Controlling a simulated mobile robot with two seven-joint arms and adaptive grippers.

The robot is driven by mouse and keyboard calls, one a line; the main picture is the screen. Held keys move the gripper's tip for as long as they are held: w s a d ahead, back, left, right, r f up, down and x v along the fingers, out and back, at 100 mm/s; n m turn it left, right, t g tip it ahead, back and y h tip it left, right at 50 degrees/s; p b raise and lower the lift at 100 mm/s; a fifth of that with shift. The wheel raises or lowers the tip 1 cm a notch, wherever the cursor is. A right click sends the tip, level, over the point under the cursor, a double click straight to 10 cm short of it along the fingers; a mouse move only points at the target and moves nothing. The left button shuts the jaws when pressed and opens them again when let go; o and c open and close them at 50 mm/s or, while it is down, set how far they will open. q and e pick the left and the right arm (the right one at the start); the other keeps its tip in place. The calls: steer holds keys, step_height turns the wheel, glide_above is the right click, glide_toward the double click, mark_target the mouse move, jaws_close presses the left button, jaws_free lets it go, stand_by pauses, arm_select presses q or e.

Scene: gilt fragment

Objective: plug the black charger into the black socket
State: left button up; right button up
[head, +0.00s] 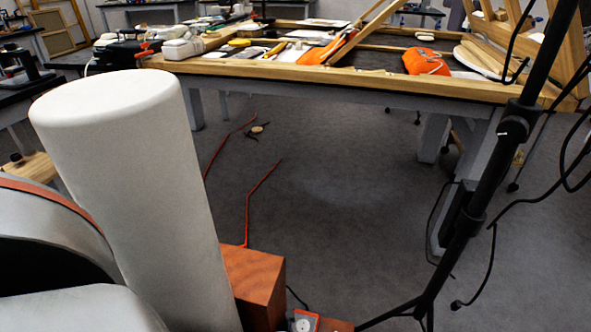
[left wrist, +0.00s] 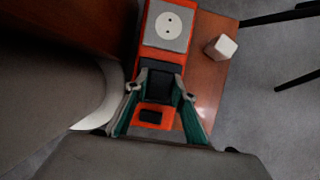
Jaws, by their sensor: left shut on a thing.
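In the left wrist view, my left gripper (left wrist: 160,84) points down over a red-orange strip and its two fingers are shut on a dark block, the black charger (left wrist: 157,88). A dark plate edge, apparently the black socket (left wrist: 163,67), shows just beyond the charger on the strip; most of it is hidden. I cannot tell whether the charger is in the socket or just above it. In the head view the gripper, charger and black socket are out of sight. My right gripper is in neither view.
The red-orange strip also bears a white round socket (left wrist: 168,25) and a small black rectangle (left wrist: 150,116). A white cube (left wrist: 221,47) sits beside it on the brown wooden surface (left wrist: 207,84). In the head view, a black stand (head: 460,222) rises at right; a cluttered workbench (head: 330,86) is behind.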

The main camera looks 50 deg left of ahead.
arm_select(q)
steer(key=shift+f, duration=0.2)
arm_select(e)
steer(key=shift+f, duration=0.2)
arm_select(q)
steer(key=o, duration=1.1)
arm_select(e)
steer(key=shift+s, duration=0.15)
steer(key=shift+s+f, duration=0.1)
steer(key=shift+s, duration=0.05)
arm_select(q)
steer(key=v, duration=1.2)
